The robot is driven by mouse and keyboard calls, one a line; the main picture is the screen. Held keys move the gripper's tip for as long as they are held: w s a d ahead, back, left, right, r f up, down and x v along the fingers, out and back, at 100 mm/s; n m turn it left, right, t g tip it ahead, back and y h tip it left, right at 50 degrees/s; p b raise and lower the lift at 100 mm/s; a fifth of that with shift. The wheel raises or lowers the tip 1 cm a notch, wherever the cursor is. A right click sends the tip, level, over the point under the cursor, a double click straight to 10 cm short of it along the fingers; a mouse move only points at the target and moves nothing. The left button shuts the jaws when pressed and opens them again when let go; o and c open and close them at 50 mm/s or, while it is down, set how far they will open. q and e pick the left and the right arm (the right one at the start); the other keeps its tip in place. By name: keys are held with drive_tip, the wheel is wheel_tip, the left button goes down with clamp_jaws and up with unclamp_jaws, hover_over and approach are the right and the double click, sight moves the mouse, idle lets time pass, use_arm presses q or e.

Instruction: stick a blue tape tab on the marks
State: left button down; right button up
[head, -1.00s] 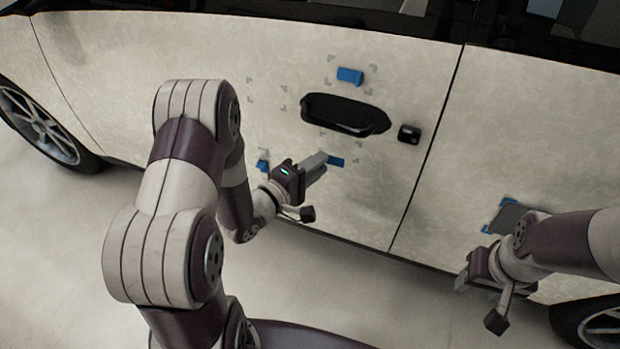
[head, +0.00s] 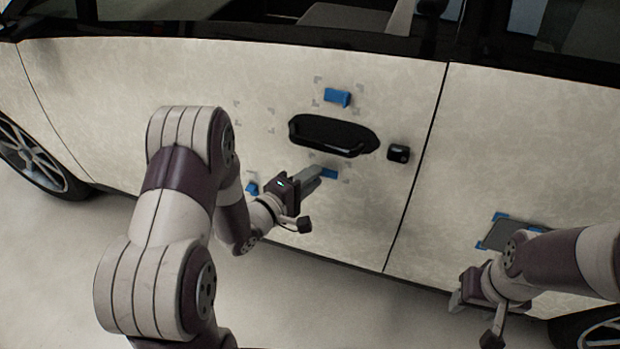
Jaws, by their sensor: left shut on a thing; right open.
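My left gripper (head: 312,181) is at the car door below the black handle. It is shut on a blue tape tab (head: 329,173), which shows at its fingertips against or very near the door; contact cannot be told. Another blue tab (head: 337,97) is on the door above the handle, between grey corner marks (head: 360,87). A third blue piece (head: 252,188) is low on the door, left of my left gripper. More grey corner marks (head: 270,113) lie left of the handle. My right gripper (head: 455,300) is open at the lower right, apart from the door tabs.
The black door handle (head: 332,135) sticks out, with a small black block (head: 398,153) to its right. A grey plate (head: 496,235) with blue corners is on the rear door, partly behind my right arm. The front wheel (head: 30,150) is at left.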

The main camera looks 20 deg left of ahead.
use_arm(q)
drive_tip(key=shift+w+f, duration=0.1)
drive_tip(key=shift+w, duration=0.65)
idle(1.4)
drive_tip(key=c, duration=0.9)
unclamp_jaws()
drive_tip(key=shift+w, duration=0.1)
drive_tip(key=p+v, duration=0.2)
drive_tip(key=v, duration=1)
drive_tip(key=shift+s+a, duration=0.2)
drive_tip(key=shift+s, duration=0.15)
